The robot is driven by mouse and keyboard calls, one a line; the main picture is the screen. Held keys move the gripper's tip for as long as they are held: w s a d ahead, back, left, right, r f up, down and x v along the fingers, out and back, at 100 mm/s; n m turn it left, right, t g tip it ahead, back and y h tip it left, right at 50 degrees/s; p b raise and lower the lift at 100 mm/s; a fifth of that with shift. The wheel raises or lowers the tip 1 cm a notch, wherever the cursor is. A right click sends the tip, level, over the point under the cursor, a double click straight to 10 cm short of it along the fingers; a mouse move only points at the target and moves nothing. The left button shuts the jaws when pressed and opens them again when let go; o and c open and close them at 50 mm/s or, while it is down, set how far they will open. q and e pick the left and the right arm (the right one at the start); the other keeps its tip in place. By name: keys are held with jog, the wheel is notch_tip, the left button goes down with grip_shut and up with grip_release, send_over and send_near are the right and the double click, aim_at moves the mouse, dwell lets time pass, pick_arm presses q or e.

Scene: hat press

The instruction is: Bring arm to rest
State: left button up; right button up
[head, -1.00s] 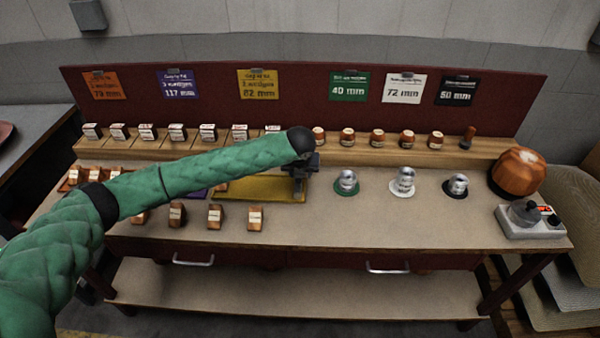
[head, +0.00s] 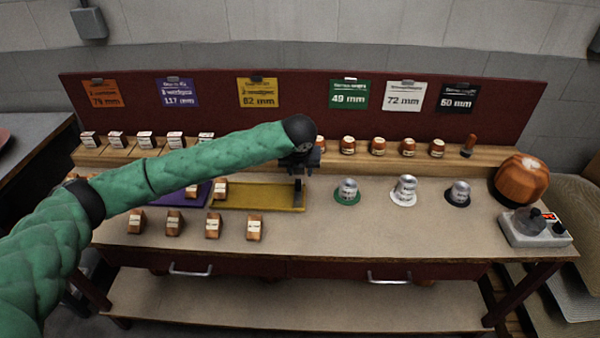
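My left arm, in a green quilted sleeve, comes in from the left in the head view. Its dark wrist and gripper (head: 301,158) hang above the back edge of the yellow tray (head: 262,203), in front of the rear shelf. The fingers are small and dark and mostly hidden behind the wrist, so their opening cannot be made out. No held object shows at the gripper. My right arm and gripper are not in view.
Small labelled wooden blocks (head: 254,228) stand along the bench (head: 300,242). Silver weights sit on green (head: 347,191), white (head: 404,190) and black (head: 457,193) discs. A wooden hat block (head: 521,180) and a control box (head: 533,227) are at right. The front middle is clear.

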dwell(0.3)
